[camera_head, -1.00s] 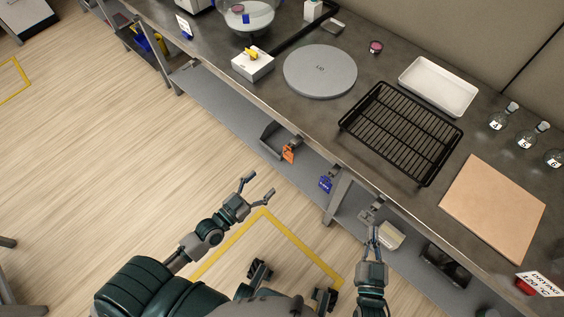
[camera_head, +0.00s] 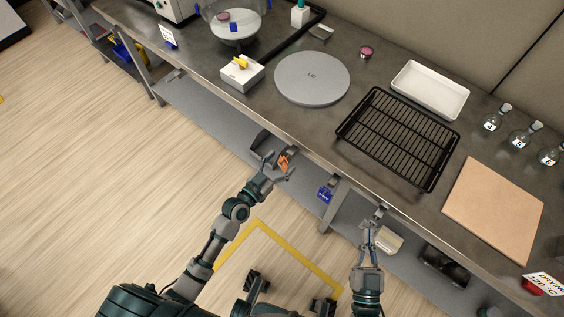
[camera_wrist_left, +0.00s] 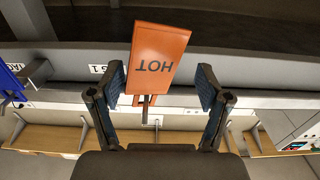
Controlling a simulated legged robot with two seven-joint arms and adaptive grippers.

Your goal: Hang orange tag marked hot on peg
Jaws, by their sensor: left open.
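The orange tag (camera_head: 283,165) hangs at the bench's front edge. In the left wrist view the orange tag (camera_wrist_left: 158,60) shows the word HOT upside down, with a thin dark post beside its lower end. My left gripper (camera_head: 279,168) is open, with its fingers to either side of the tag; in the left wrist view the open fingers (camera_wrist_left: 158,90) stand clear of it. My right gripper (camera_head: 369,227) is at the bench front beside a small grey bracket (camera_head: 380,212); its finger gap is too small to judge. I cannot tell which fitting is the peg.
A blue tag (camera_head: 324,194) hangs to the right of the orange one, under another small bracket (camera_head: 334,182). The bench (camera_head: 300,125) carries a round grey lid (camera_head: 312,78), a black rack (camera_head: 398,137) and a tan board (camera_head: 493,210). A grey shelf (camera_head: 205,115) lies below.

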